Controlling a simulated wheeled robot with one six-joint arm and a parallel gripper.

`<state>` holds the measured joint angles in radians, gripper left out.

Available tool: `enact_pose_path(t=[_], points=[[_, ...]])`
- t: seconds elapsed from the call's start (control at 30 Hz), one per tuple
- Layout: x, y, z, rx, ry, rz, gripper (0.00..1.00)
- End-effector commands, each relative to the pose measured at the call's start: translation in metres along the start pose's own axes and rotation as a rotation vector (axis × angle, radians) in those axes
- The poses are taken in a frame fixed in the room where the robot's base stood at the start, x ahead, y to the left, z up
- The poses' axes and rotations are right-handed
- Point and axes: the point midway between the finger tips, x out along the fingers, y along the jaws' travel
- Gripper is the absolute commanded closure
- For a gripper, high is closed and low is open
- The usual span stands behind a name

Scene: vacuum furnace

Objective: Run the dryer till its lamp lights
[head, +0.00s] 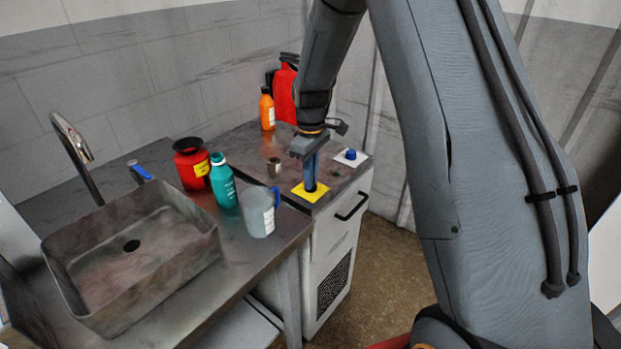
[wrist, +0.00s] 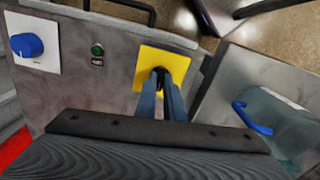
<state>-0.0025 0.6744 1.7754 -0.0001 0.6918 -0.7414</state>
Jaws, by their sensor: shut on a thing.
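The cabinet (head: 332,240) with a white front, black handle and vent grille stands at the end of the counter; I take it as the dryer. On its grey top, my gripper (head: 311,186) points down at a yellow plate (head: 299,191). In the wrist view, the blue fingers (wrist: 164,82) are shut on a small black part (wrist: 159,71) at the middle of the yellow plate (wrist: 182,64); the fingers hide most of it. A small round green lamp (wrist: 97,49) with a label sits beside the plate and looks dark. A blue knob (wrist: 27,45) is on a white plate.
A grey jug with a blue handle (head: 258,214), a teal bottle (head: 223,182) and a red jar (head: 191,165) stand left of my gripper. A small metal cup (head: 273,166), an orange bottle (head: 267,110) and a red canister (head: 285,92) are behind. The sink (head: 130,285) is at left.

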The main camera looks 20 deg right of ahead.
Motion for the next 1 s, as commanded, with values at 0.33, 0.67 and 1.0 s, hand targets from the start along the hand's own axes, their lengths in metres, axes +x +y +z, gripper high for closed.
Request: enact_pose_path(t=[0.33,0.67,1.0], points=[[-0.0005,-0.0003,0.0000,0.319,-0.001,0.000,1.00],[-0.0006,-0.0005,-0.0001,0.544,-0.001,-0.001,1.00],[-0.0007,-0.0005,-0.0001,0.644,-0.001,-0.001,1.00]])
